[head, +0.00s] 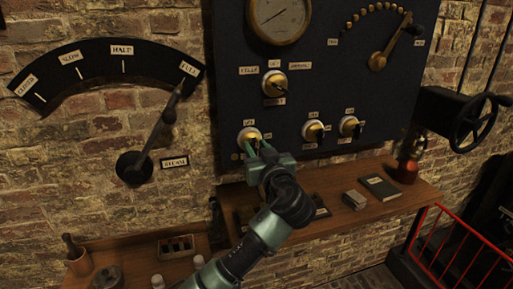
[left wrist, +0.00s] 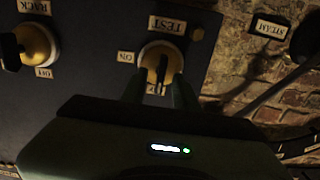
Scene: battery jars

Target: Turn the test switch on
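The test switch (head: 249,135) is a round brass switch with a dark handle, low on the left of the dark panel (head: 226,80). In the left wrist view, the test switch (left wrist: 161,52) shows upside down, with a TEST label (left wrist: 167,25) and an ON label (left wrist: 126,57). Another label by it is mostly hidden behind a finger. Its handle lies along the line from the TEST label towards my gripper, not towards ON. My left gripper (head: 259,148) is at the switch, its fingers (left wrist: 158,91) apart on either side of the handle, with gaps visible. My right gripper is not in view.
Other brass switches (head: 314,131) (head: 274,83) and a gauge (head: 278,18) are on the panel. A lever (head: 160,130) with a curved scale is left. Below, a wooden shelf (head: 398,203) holds a book (head: 379,187) and a small box (head: 354,199). A red railing (head: 455,245) stands right.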

